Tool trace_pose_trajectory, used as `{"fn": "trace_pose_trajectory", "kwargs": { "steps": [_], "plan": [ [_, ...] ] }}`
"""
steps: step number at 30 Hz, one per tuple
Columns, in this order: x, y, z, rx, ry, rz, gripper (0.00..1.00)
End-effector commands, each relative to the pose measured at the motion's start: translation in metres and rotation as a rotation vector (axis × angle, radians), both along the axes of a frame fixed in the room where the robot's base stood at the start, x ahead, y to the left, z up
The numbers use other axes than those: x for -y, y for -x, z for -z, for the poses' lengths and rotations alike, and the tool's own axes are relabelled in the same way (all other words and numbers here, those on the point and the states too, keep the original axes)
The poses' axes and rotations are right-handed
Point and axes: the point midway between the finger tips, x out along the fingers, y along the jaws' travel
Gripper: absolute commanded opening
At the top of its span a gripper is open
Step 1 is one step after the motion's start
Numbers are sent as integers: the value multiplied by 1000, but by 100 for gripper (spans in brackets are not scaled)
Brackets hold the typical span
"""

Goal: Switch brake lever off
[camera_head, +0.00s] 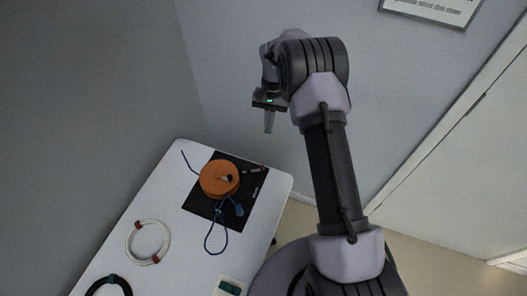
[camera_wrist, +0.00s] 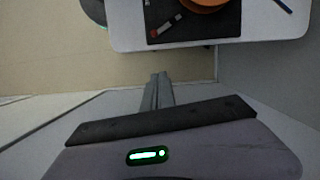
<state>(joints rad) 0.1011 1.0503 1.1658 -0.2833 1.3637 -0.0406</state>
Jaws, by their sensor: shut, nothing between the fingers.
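A round orange device (camera_head: 212,187) sits on a black base plate (camera_head: 253,183) on the white table, with a small dark and light part on its top (camera_head: 226,178). I cannot tell whether that part is the brake lever or how it is set. In the wrist view the orange edge (camera_wrist: 205,3) and the plate (camera_wrist: 200,27) show only partly at the top. A small red and grey piece (camera_wrist: 166,24) lies on the plate. My gripper (camera_head: 268,129) is shut and empty, in the air apart from the device. Its fingers (camera_wrist: 158,79) also show in the wrist view.
A blue cord loop (camera_head: 207,238) lies beside the plate. A white ring with red bands (camera_head: 131,240), a black coil (camera_head: 123,281) and a green item (camera_head: 230,288) are on the table (camera_head: 178,235). Walls stand behind the table and at left; a door (camera_head: 460,190) is at right.

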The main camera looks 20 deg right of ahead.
Motion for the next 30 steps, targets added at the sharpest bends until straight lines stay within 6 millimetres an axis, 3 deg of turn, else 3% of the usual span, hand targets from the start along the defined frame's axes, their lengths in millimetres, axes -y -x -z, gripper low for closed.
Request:
{"fn": "trace_pose_trajectory", "kwargs": {
  "steps": [7,20,25,30],
  "plan": [
    [-2,3,12,-1,0,0,0],
    [-12,22,102,-1,-1,-1,0],
    [-25,46,99,-1,-1,-1,0],
    [-31,56,97,0,-1,0,0]
  ]
}}
